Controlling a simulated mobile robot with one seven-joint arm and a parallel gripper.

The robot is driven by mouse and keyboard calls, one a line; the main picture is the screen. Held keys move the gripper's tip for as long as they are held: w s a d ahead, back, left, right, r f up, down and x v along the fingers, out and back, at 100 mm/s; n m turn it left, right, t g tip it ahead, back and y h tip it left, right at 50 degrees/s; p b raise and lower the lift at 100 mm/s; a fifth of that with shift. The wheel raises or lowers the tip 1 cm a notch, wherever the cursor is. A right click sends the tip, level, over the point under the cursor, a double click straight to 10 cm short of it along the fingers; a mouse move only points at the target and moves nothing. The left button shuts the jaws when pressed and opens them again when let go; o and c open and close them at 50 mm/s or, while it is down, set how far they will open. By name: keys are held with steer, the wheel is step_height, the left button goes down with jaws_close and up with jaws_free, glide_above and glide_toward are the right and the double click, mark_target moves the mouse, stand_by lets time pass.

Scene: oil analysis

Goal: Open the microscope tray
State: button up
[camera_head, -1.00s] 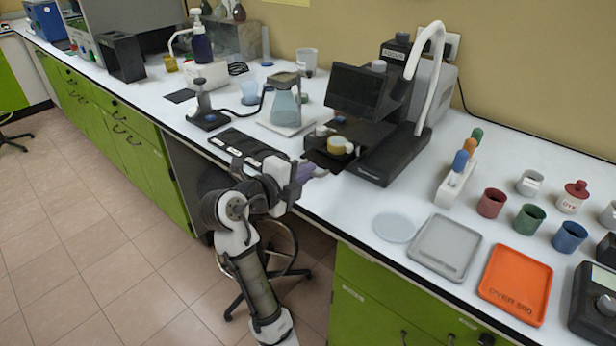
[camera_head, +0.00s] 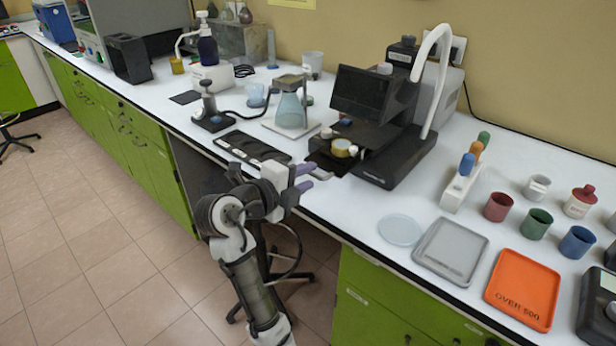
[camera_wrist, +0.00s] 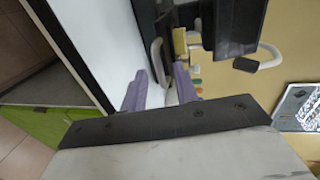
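The black microscope (camera_head: 365,92) stands on the white bench. Its flat dark tray (camera_head: 322,161) is at its left front, beside a round gold piece (camera_head: 341,148). My gripper (camera_head: 310,178) is at the bench's front edge, just in front of the tray. Its two purple fingers are apart with nothing clearly held between them. In the wrist view the fingers (camera_wrist: 160,77) point towards a pale curved handle (camera_wrist: 157,52) in front of the dark microscope part (camera_wrist: 228,25). I cannot tell whether they touch the handle. How far the tray is out is unclear.
A glass flask (camera_head: 291,110) on a stand and a dark flat case (camera_head: 252,147) lie to the left. A clear round dish (camera_head: 400,230), a grey tray (camera_head: 450,251) and an orange tray (camera_head: 522,290) lie to the right.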

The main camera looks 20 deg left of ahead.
steer(key=b+v, duration=0.2)
steer(key=v, duration=1)
steer(key=shift+s, duration=0.2)
steer(key=shift+a, duration=0.1)
